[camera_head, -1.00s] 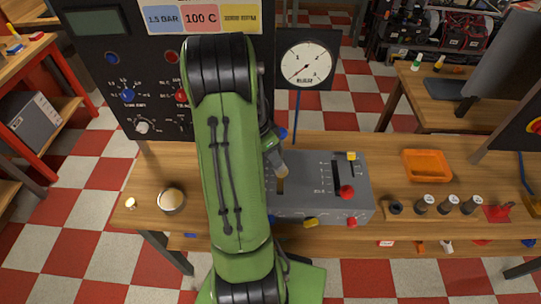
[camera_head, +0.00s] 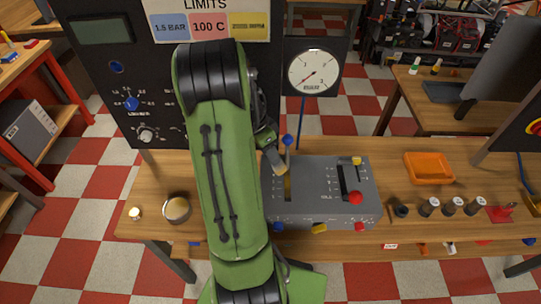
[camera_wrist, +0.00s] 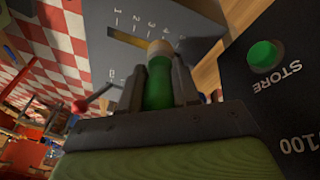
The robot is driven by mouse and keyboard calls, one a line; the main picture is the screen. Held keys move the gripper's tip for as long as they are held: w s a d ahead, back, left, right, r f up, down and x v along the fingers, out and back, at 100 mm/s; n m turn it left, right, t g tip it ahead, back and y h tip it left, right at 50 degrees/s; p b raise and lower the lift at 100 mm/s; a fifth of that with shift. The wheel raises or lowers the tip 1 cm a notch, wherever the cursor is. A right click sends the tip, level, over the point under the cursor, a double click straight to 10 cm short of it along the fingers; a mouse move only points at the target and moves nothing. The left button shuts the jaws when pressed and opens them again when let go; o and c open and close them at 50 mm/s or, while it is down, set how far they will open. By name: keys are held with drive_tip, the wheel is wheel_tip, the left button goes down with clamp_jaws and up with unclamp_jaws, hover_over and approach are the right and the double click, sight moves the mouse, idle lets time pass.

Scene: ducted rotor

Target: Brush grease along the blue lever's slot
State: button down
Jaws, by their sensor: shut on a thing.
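My gripper (camera_wrist: 168,82) is shut on a brush with a green handle (camera_wrist: 158,84); its pale tip (camera_wrist: 160,47) points at the grey lever box. In the head view the brush tip (camera_head: 276,158) is by the far end of the blue lever's slot (camera_head: 288,188), whose inside looks yellowish. I cannot tell whether the bristles touch it. The slot also shows in the wrist view (camera_wrist: 128,38), beside printed numbers. The blue lever's knob (camera_head: 288,140) stands up just past the brush. My arm hides the box's left side.
The red lever's knob (camera_head: 355,198) stands at the box's second slot. A round tin (camera_head: 177,208) with pale contents sits at the left of the bench. An orange tray (camera_head: 428,167) and several dark cylinders lie to the right. A gauge (camera_head: 312,70) rises behind the box.

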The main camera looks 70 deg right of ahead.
drive_tip(key=shift+s+r+p, duration=0.2)
drive_tip(key=shift+r+p, duration=0.1)
drive_tip(key=shift+r, duration=0.25)
drive_tip(key=shift+s+r+p, duration=0.15)
drive_tip(key=shift+r+p, duration=0.1)
drive_tip(key=shift+r, duration=0.25)
drive_tip(key=shift+p+v, duration=0.5)
drive_tip(key=shift+v, duration=0.25)
drive_tip(key=shift+s+r+p, duration=0.1)
drive_tip(key=shift+r+p, duration=0.7)
drive_tip(key=shift+r, duration=0.4)
